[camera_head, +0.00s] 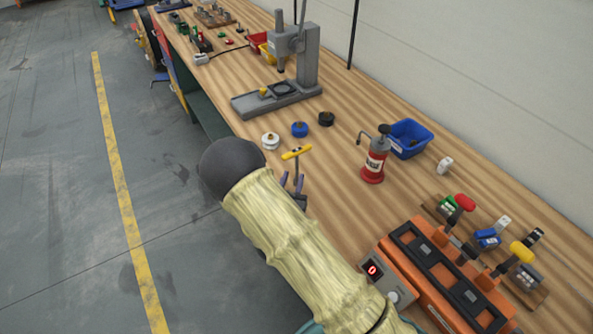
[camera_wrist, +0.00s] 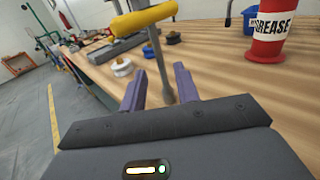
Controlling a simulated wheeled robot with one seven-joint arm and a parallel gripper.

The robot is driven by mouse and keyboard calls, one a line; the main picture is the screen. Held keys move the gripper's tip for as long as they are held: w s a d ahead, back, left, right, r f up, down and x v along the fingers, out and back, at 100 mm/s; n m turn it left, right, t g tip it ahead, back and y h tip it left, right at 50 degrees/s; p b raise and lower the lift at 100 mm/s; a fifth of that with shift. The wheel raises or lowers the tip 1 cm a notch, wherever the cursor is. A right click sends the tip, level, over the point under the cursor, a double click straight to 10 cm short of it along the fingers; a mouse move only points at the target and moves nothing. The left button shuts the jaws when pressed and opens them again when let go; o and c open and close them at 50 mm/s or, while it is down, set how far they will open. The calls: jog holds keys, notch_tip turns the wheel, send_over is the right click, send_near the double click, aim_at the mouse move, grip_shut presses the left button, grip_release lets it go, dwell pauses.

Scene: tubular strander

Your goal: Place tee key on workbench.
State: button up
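The tee key (camera_head: 296,153) has a yellow crossbar and a thin grey shaft. It is upright over the near edge area of the wooden workbench (camera_head: 330,150). In the wrist view the tee key (camera_wrist: 148,18) rises in front of my gripper, its shaft coming down between the two purple fingers. My gripper (camera_wrist: 160,88) is open, with a gap visible between the left finger and the shaft. In the head view my gripper (camera_head: 292,182) is partly hidden by my arm. I cannot tell whether the shaft's lower end touches the bench.
White (camera_head: 270,141), blue (camera_head: 299,129) and black (camera_head: 326,118) round pieces lie behind the key. A grey press stand (camera_head: 280,95) is farther back. A red grease can (camera_head: 374,165) and blue bin (camera_head: 410,138) stand right. An orange fixture (camera_head: 440,280) is in front.

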jog(key=s, duration=0.2)
jog(key=s+a, duration=0.1)
jog(key=s, duration=0.1)
jog(key=shift+s+b, duration=0.25)
jog(key=shift+b, duration=0.05)
jog(key=shift+d, duration=0.1)
